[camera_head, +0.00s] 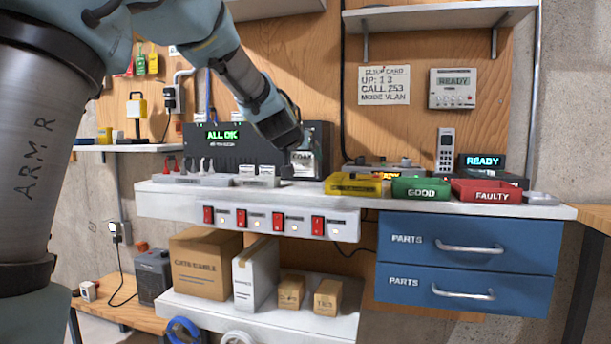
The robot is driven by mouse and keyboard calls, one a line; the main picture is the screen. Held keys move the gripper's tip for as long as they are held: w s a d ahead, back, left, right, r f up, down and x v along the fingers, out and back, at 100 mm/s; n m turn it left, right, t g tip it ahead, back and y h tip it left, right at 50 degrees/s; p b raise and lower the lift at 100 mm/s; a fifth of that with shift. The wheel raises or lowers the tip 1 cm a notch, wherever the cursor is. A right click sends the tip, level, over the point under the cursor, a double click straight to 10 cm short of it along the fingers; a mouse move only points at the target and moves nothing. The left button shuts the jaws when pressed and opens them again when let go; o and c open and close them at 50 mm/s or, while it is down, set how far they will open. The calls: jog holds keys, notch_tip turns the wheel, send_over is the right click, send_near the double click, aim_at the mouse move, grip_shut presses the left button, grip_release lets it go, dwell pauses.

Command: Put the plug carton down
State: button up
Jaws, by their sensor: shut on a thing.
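My gripper (297,150) is at the end of my arm, which reaches in from the upper left, above the back of the white workbench (160,199). It is shut on a small pale carton (304,162) with dark print, which I take to be the plug carton. The print is too small to read surely. The carton hangs just below the gripper, in front of a dark unit. Its lower edge is close to the bench top; I cannot tell if it touches. The fingers are mostly hidden by the wrist.
Yellow (353,186), green GOOD (421,189) and red FAULTY (486,192) bins line the bench to the right. Small white boxes (267,171) stand to the left. A black ALL OK unit (219,150) is behind. A strip of bench front is clear.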

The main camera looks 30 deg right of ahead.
aim_at(302, 164)
notch_tip(302, 164, down, 3)
jog(key=shift+f+b, duration=0.15)
jog(key=shift+b, duration=0.4)
jog(key=o, duration=1.4)
jog(key=p+v, duration=0.1)
jog(key=v, duration=1.1)
jog(key=shift+p, duration=0.3)
